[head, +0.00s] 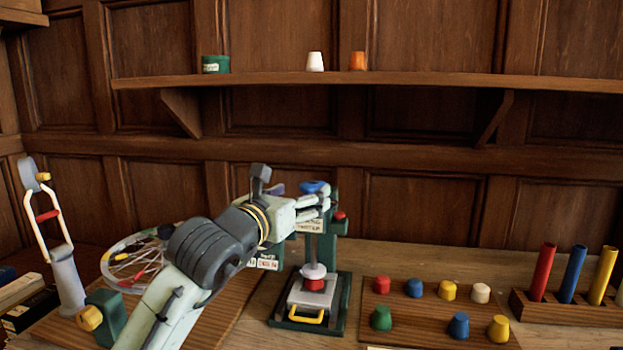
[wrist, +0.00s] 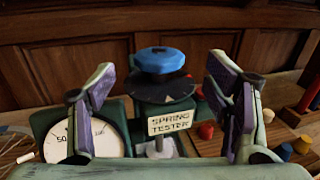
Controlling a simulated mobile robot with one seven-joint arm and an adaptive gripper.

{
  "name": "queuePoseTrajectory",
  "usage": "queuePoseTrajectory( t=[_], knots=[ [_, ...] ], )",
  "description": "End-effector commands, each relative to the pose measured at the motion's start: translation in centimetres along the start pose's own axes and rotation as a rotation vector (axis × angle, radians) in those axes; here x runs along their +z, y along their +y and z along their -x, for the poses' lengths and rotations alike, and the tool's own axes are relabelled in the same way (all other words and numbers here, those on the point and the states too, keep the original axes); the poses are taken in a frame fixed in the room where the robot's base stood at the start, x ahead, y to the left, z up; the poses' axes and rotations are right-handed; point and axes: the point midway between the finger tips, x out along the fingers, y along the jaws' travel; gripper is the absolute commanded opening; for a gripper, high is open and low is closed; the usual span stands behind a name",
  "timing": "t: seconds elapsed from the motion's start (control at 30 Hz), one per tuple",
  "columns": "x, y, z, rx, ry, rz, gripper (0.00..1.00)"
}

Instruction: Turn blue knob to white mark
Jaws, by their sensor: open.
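The blue knob (wrist: 161,60) sits on top of a dark round dial plate (wrist: 165,88) on the green spring tester, above its "SPRING TESTER" label (wrist: 170,121). In the head view the blue knob (head: 314,186) shows just above my gripper (head: 318,201), which partly hides the tester's head. In the wrist view my gripper (wrist: 162,68) is open, with one finger on each side of the knob and visible gaps between. The fingers hold nothing.
A white gauge (wrist: 100,138) is left of the label. Right of the tester are a board (head: 440,325) with several coloured caps and a rack (head: 570,312) of coloured tubes. A wire wheel (head: 145,255) stands left. A shelf (head: 400,79) runs along the wall above.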

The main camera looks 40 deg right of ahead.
Motion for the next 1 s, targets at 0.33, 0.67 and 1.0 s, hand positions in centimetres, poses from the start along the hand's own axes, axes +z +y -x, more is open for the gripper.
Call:
queuePoseTrajectory(
  t=[0.33, 0.67, 1.0],
  knots=[
    [0.4, 0.1, -6.2, 0.000, -0.002, 0.006, 0.71],
    [0.1, 0.1, -7.7, 0.002, -0.004, 0.003, 0.71],
    [0.1, 0.1, -7.7, 0.002, -0.004, 0.003, 0.59]
  ],
)
